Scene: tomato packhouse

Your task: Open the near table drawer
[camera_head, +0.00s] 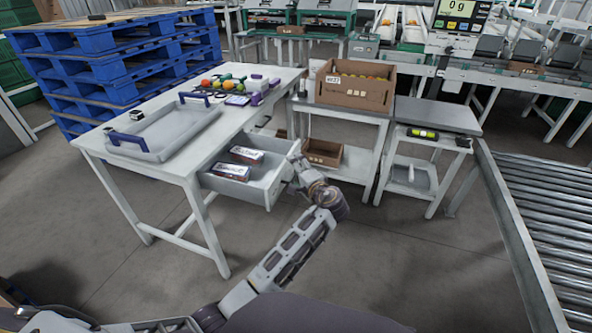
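The white table (90,140) stands left of centre. Its drawer (262,190) is pulled out, and two small red-and-white boxes (240,163) show inside it. My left arm comes up from the lower left. Its gripper (291,180) is at the drawer's front right side, touching or very close to it. The wrist and drawer front hide the fingertips, so I cannot tell whether they hold the handle. My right gripper is not in view.
A grey tray (165,148) with blue handles and several small items lie on the tabletop. A side stand with a cardboard box (350,92) is right of the drawer. A roller conveyor (560,235) is at far right. The floor in front is clear.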

